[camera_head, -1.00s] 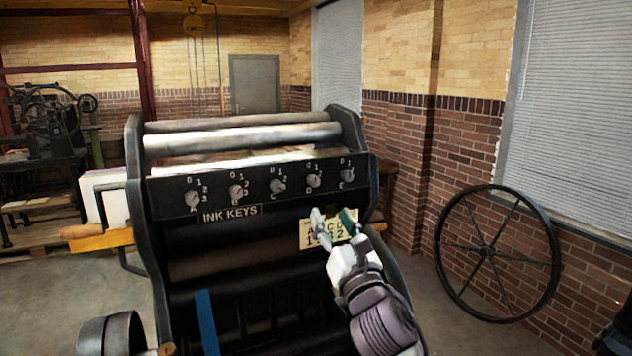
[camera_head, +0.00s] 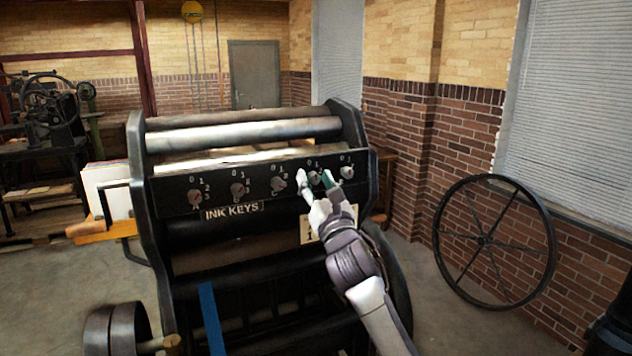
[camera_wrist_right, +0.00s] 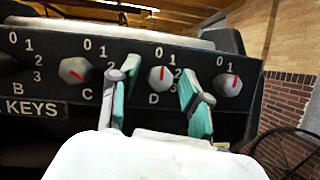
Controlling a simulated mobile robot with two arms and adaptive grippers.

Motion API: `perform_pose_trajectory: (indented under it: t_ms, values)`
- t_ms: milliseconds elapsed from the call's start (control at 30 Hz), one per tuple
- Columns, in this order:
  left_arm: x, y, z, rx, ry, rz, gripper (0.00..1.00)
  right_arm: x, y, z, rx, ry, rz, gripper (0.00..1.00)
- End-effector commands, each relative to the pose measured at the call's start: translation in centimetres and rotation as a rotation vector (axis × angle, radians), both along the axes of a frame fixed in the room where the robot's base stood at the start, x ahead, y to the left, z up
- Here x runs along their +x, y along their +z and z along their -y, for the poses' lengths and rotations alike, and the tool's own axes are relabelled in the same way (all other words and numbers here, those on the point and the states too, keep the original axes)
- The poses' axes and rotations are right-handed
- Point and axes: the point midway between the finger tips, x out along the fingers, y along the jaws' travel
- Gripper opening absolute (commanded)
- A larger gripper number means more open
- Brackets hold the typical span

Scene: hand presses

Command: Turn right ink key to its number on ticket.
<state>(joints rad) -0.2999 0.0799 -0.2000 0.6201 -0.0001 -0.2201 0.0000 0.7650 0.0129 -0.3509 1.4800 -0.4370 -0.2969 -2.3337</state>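The ink-key panel (camera_head: 250,186) is a dark strip across the press, with round grey keys and numbers around each. Key D (camera_wrist_right: 161,79) has a red mark pointing roughly upward in the right wrist view. My right gripper (camera_head: 315,180) is open at key D, with its teal-padded fingers (camera_wrist_right: 160,85) on either side of it; I cannot tell whether they touch it. Key C (camera_wrist_right: 75,71) has its mark slanting down to the right. Key E (camera_wrist_right: 228,85) has its mark roughly upward. The cream ticket (camera_head: 306,231) below the panel is mostly hidden by my right arm. My left gripper is out of view.
Keys A (camera_head: 194,197) and B (camera_head: 237,190) are left of the gripper. Metal rollers (camera_head: 245,131) lie above the panel. A spoked wheel (camera_head: 486,240) leans at the brick wall on the right. The floor between is clear.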

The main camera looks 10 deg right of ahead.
Motion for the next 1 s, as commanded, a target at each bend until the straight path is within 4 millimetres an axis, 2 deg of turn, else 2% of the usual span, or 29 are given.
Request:
perform_pose_trajectory:
  t_ms: [33,200,267,667,1000]
  values:
    - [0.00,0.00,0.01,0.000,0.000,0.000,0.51,0.00,-0.01,0.01,0.000,0.000,0.000,0.35]
    - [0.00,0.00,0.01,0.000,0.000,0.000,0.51,-0.01,-0.02,0.01,0.000,0.000,0.000,0.07]
    - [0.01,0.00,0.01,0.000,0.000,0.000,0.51,-0.02,-0.02,0.02,0.000,0.000,0.000,0.00]
    - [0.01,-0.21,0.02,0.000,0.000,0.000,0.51,-0.04,-0.08,-0.03,0.061,0.000,-0.021,0.00]
    - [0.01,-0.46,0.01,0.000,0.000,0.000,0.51,-0.08,0.04,-0.15,0.304,0.000,-0.098,0.00]
